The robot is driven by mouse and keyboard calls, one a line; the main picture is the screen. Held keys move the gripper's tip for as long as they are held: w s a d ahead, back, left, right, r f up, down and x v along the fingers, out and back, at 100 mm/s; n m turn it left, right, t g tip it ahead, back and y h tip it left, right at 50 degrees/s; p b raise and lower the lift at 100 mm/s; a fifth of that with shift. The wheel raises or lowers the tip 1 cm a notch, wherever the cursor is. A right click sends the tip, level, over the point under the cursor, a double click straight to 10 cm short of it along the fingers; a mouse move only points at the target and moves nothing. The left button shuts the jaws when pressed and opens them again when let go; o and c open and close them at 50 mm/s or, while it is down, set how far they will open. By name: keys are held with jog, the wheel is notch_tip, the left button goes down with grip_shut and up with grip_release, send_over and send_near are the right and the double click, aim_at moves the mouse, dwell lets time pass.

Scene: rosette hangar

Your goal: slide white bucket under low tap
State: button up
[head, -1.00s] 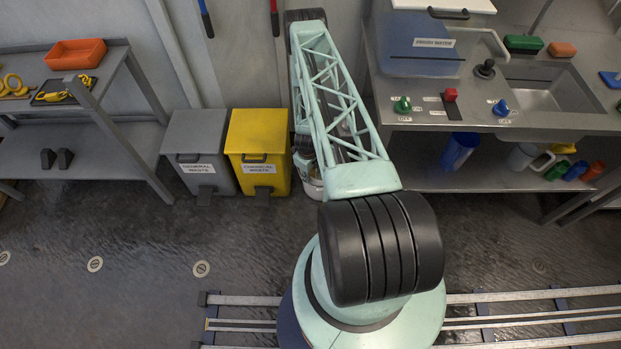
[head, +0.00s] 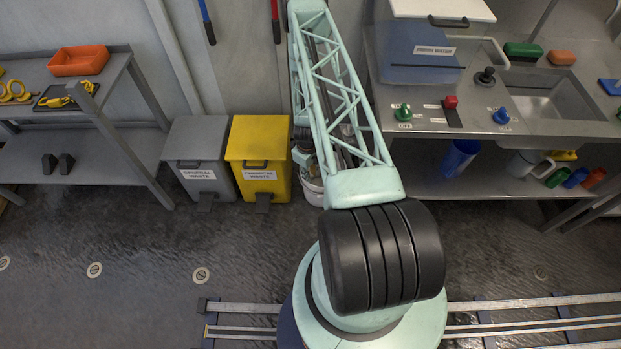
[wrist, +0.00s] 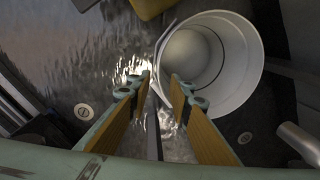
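The white bucket (head: 313,190) stands on the floor by the back wall, right of the yellow bin. My arm hides most of it in the head view. In the wrist view the bucket (wrist: 231,87) is seen from above, its inside looking empty. My gripper (wrist: 161,78) is open, with tan-padded fingers on either side of the bucket's left rim in the picture. The right finger overlaps the bucket's opening. I cannot tell how deep the fingers are or whether they touch. The low tap cannot be made out with certainty.
A yellow chemical waste bin (head: 259,150) and a grey general waste bin (head: 200,158) stand left of the bucket. A sink bench (head: 470,185) with a lower shelf is to the right. A grey pipe-like piece (wrist: 298,140) shows at the wrist view's right. Floor in front is clear.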

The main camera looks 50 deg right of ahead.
jog(key=shift+a+r, duration=0.1)
jog(key=shift+r, duration=1)
jog(key=shift+r, duration=0.1)
